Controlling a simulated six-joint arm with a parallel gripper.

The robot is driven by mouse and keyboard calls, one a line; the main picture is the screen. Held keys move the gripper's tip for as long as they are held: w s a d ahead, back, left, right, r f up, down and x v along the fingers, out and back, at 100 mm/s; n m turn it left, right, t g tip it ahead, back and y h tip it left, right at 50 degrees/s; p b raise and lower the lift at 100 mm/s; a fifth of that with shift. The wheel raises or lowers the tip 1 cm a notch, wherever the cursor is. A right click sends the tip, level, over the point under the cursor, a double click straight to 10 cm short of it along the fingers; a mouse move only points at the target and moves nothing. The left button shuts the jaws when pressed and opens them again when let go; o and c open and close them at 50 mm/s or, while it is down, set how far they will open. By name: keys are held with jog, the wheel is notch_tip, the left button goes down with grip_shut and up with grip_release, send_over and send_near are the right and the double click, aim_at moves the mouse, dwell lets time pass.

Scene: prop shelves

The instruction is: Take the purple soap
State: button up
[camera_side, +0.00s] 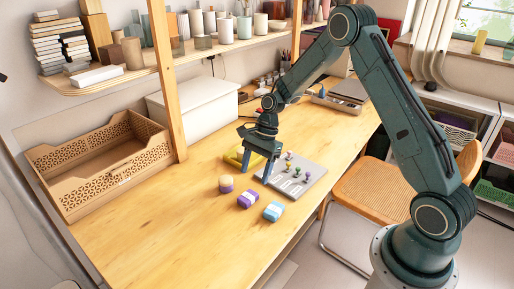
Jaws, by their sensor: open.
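A purple soap-like block (248,200) with a pale band lies on the wooden table (190,235), between two other small items. To its upper left is a round piece (226,184), tan on top and purple below; I cannot tell for certain which of the two is the soap. My gripper (256,172) points down with its blue fingers spread apart and nothing between them. It is above and behind the purple block, between a yellow tray and a grey board, apart from the block.
A light blue banded block (273,211) lies to the right of the purple one. The grey board (306,180) holds small pegs; the yellow tray (231,158) is behind. A wooden crate (75,178) stands left, by a shelf post (168,80). The front left table is clear.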

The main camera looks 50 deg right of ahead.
aim_at(249, 195)
jog(key=shift+x, duration=1.2)
jog(key=shift+f, duration=0.1)
jog(key=shift+x, duration=2.5)
jog(key=shift+d, duration=0.1)
jog(key=c, duration=1.1)
notch_tip(249, 195, up, 20)
